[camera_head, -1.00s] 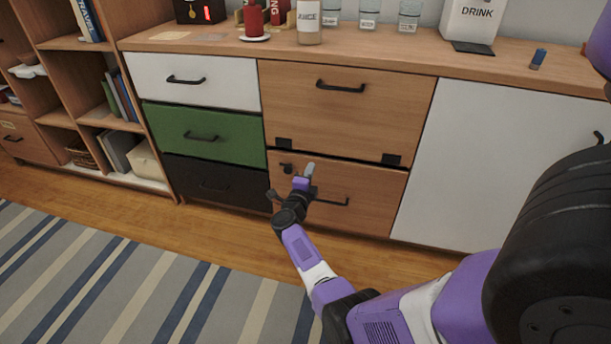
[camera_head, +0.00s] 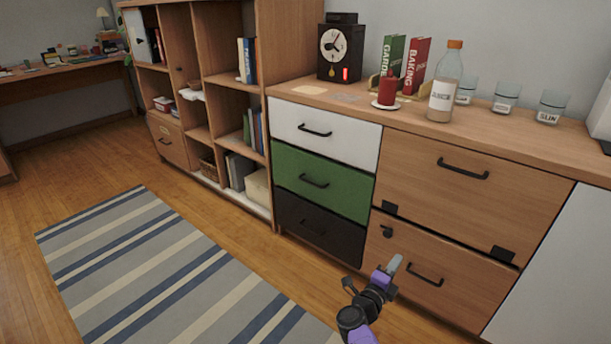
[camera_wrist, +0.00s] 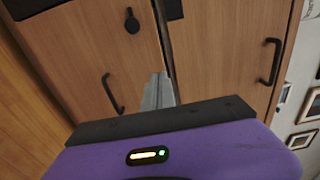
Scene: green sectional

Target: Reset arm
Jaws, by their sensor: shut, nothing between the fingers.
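My gripper (camera_head: 394,265) is at the lower middle right of the head view, in front of the lower wooden drawer front (camera_head: 435,287) of the sideboard. Its grey fingers are together with nothing between them. In the wrist view the fingers (camera_wrist: 158,92) show past the purple wrist housing, pointing toward the wooden fronts. Whether the fingertips touch the wood cannot be told. Most of my arm is out of the head view; only its dark and purple end shows.
The sideboard (camera_head: 330,102) carries a clock (camera_head: 341,50), a red candle (camera_head: 387,90), books, a bottle (camera_head: 445,85) and glass jars. An open bookshelf (camera_head: 222,90) stands to its left. A striped rug (camera_head: 165,270) lies on the floor; the wooden floor at left is clear.

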